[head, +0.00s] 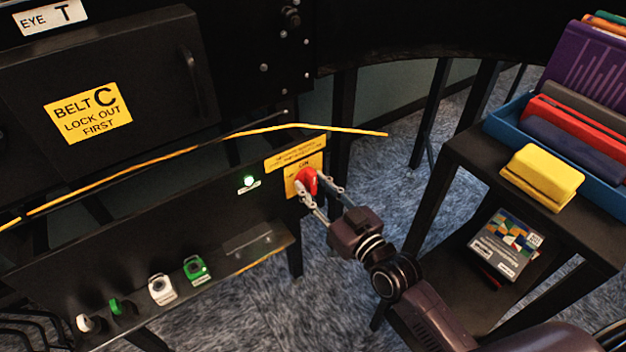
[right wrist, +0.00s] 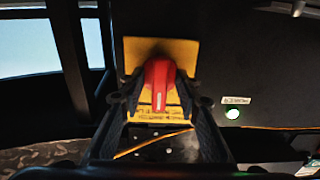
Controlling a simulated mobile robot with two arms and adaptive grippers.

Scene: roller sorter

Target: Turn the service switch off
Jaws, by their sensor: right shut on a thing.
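The service switch (head: 307,180) is a red rotary handle on a yellow plate (head: 291,186) at the right end of the black panel. My right gripper (head: 318,190) is at the switch, its two fingers on either side of the red handle and shut on it. In the right wrist view the red handle (right wrist: 159,84) stands between the fingers, in front of the yellow plate (right wrist: 185,52), with a pale line on it running up and down the picture. The plate's lettering is too small to read fully. My left gripper is not in view.
A lit lamp (head: 249,180) glows left of the switch. A shelf below holds green and white padlock-like items (head: 161,289). A yellow-orange cord (head: 230,136) runs above the panel. A dark stand (head: 480,165) with a blue bin (head: 505,118) of books stands at the right.

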